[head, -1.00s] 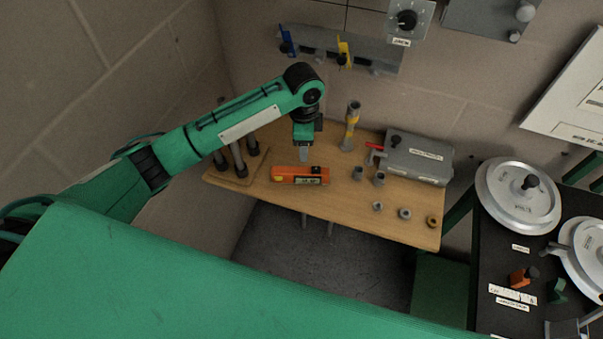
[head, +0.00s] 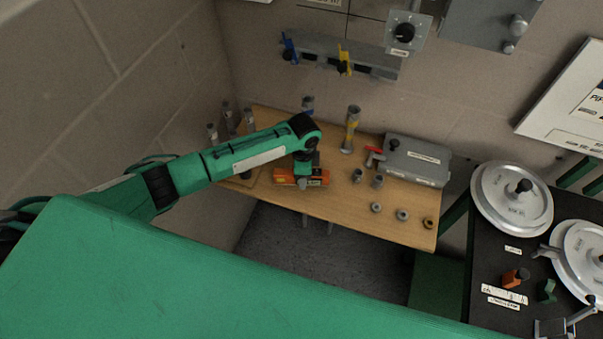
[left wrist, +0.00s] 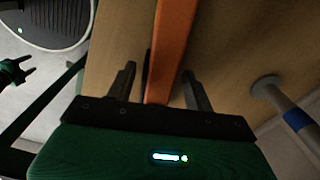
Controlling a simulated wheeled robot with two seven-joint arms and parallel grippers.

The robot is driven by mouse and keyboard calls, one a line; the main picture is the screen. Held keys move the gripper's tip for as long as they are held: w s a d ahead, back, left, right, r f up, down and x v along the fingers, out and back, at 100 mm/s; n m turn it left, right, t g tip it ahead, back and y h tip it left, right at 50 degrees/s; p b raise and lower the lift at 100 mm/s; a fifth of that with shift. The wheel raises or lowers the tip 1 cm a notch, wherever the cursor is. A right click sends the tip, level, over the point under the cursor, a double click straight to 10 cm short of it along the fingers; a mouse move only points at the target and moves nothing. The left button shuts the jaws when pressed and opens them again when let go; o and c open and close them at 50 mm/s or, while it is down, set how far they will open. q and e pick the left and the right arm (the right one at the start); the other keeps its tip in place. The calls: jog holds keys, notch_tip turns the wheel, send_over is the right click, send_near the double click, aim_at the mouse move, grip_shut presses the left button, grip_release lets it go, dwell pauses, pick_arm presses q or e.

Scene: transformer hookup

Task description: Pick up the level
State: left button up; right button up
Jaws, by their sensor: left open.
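The level is an orange bar (head: 284,178) with a dark middle part, lying on the wooden table near its front edge. My left gripper (head: 304,183) is right over it in the head view and hides part of it. In the left wrist view the orange level (left wrist: 172,45) runs between the two dark fingers of my left gripper (left wrist: 160,85). The fingers are open, one on each side, with a gap to the bar.
Grey posts stand at the left end. A dark bench with round discs (head: 512,198) is at the right.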

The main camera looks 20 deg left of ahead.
pick_arm(q)
jog(key=shift+f, duration=0.65)
grip_shut()
jog(key=shift+r, duration=0.1)
